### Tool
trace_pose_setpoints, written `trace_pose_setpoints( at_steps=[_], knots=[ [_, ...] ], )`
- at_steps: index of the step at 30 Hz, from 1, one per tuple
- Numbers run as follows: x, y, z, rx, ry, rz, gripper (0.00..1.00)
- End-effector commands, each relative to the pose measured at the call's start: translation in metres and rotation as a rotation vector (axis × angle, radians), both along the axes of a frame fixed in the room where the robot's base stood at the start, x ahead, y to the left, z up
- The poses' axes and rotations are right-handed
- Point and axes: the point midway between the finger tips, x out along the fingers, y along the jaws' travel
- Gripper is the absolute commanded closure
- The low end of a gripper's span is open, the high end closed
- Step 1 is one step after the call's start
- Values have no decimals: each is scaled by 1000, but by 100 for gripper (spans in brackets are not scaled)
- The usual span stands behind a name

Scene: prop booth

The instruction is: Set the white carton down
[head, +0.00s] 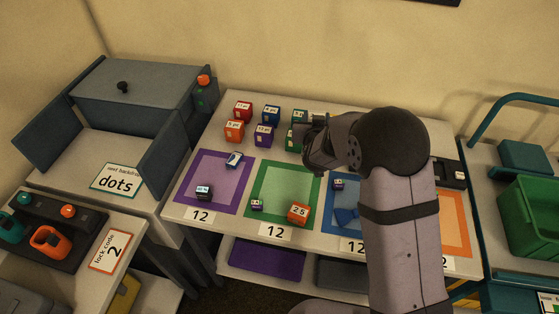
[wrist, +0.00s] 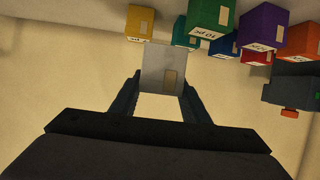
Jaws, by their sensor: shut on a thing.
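The white carton (wrist: 151,66), pale grey in this light with a beige label, sits between the fingers of my gripper (wrist: 160,88) in the wrist view. The fingers are shut on its sides. In the head view my gripper (head: 316,140) is over the back part of the table, just right of the coloured boxes, and my arm hides the carton there. Whether the carton's base touches the table cannot be told.
A yellow box (wrist: 140,22) stands close beyond the carton in the wrist view. Red (head: 243,111), orange (head: 234,131) and other boxes stand left of my gripper. Purple (head: 207,168), green (head: 285,178) and blue mats (head: 341,204) with small items lie in front.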

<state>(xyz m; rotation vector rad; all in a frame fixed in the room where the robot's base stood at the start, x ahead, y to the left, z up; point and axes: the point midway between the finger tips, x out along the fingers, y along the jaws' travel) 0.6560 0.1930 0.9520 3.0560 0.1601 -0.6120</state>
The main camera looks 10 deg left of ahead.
Motion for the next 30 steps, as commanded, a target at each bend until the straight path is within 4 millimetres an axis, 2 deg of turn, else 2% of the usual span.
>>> trace_pose_setpoints(
  at_steps=[1, 6, 9, 13, 15, 18, 24, 30],
  knots=[
    [-3, 20, 3, 4, -9, 30, 83],
    [-28, 82, 21, 6, -9, 136, 83],
    [-49, 111, 30, 5, -7, 191, 83],
    [-75, 137, 36, 4, -5, 247, 83],
    [-89, 144, 36, 2, -4, 268, 83],
    [-98, 137, 31, -2, 0, 271, 83],
    [-109, 129, 9, -1, 1, 276, 83],
    [-111, 129, 5, 1, -4, 289, 83]
  ],
)
